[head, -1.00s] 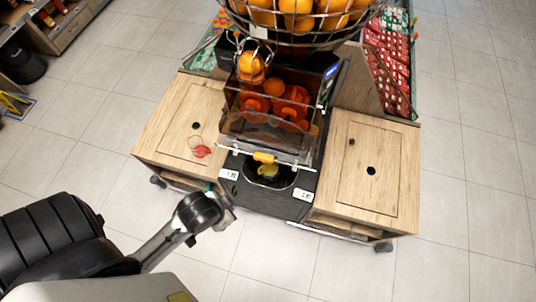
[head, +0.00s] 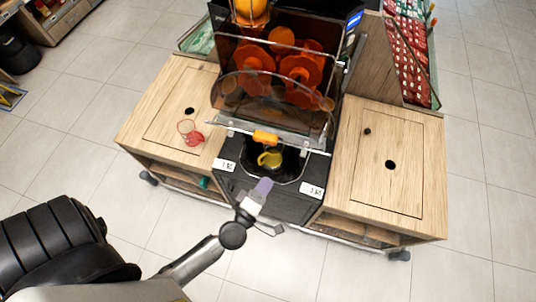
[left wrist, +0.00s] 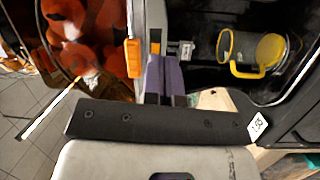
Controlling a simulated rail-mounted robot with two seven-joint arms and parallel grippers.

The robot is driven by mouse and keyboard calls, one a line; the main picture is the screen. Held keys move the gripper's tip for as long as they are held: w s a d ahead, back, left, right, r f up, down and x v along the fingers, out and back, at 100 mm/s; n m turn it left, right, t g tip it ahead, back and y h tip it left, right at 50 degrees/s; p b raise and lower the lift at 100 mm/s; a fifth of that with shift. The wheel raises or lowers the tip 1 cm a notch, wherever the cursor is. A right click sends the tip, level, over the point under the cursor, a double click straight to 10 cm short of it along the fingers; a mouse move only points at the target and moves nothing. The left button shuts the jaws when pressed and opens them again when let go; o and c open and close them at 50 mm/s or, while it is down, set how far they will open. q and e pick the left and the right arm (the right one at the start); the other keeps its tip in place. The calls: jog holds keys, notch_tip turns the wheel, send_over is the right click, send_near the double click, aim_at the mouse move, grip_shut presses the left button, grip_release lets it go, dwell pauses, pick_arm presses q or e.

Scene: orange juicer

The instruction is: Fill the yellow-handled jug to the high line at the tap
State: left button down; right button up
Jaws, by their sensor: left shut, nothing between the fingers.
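The yellow-handled jug (head: 270,158) stands in the dark recess at the front of the juicer, below the orange tap lever (head: 265,137). In the left wrist view the clear jug (left wrist: 266,48) lies right of the fingers, its yellow handle toward them; no juice or line can be made out. The tap lever (left wrist: 134,57) shows just left of the fingers there. My left gripper (head: 263,188) is shut and empty, in front of the recess and apart from the jug. Its purple fingers (left wrist: 166,76) are together. My right gripper is not in view.
Wooden counters flank the juicer, the left one (head: 165,110) and the right one (head: 385,170). A clear cup with red on it (head: 189,132) is on the left one. The juicer's transparent cover (head: 270,108) overhangs the recess. Floor in front is open.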

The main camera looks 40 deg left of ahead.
pick_arm(q)
jog(key=s+a+f+n+g+y+b, duration=0.1)
jog(key=a+f+n+g+y, duration=0.1)
jog(key=a+f+n+y, duration=0.1)
notch_tip(320, 180, down, 2)
jog(key=shift+s+f+n+y, duration=0.1)
jog(key=shift+s+n+y, duration=0.1)
jog(key=shift+n+y, duration=0.7)
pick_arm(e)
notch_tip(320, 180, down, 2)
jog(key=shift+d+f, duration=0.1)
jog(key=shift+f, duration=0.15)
pick_arm(q)
jog(key=shift+w+a, duration=0.1)
jog(key=shift+a, duration=0.05)
jog(key=x, duration=1.4)
jog(key=shift+f+p, duration=0.15)
jog(key=shift+p, duration=0.25)
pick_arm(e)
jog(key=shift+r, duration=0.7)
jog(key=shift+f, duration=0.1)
